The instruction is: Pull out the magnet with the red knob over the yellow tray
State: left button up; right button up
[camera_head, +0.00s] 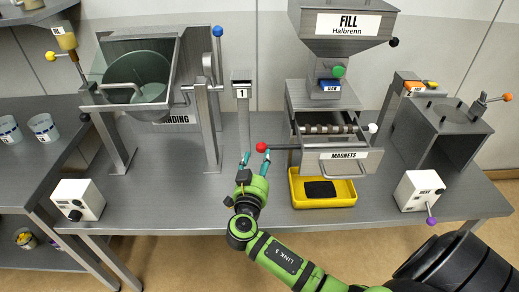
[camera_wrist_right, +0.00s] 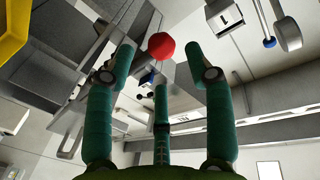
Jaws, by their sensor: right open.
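The red knob (camera_head: 262,147) is a ball on the left end of a dark rod (camera_head: 283,147) that runs into the box labelled MAGNETS (camera_head: 344,155). My right gripper (camera_head: 254,158) is open, just left of and below the knob in the head view. In the wrist view the red knob (camera_wrist_right: 161,46) shows between and beyond the spread green fingers (camera_wrist_right: 160,62), with no clear contact. The yellow tray (camera_head: 324,204) sits on the table below the box, with a dark patch inside. The magnet itself is hard to tell apart. My left gripper is out of view.
The FILL hopper (camera_head: 345,45) stands above the box. A post marked 1 (camera_head: 241,105) rises behind my right gripper. A tilted drum in a frame (camera_head: 140,80) is at left. White switch boxes (camera_head: 78,200) stand at both sides. The table front is mostly clear.

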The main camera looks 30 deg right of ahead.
aim_at(261, 150)
jog(key=p+x, duration=0.1)
jog(key=x, duration=0.3)
jog(key=shift+w+d+r+p, duration=0.15)
jog(key=shift+w+r+p, duration=0.05)
jog(key=shift+p, duration=0.1)
jog(key=shift+x, duration=0.8)
jog(key=shift+f, duration=0.15)
jog(key=shift+c, duration=0.4)
grip_shut()
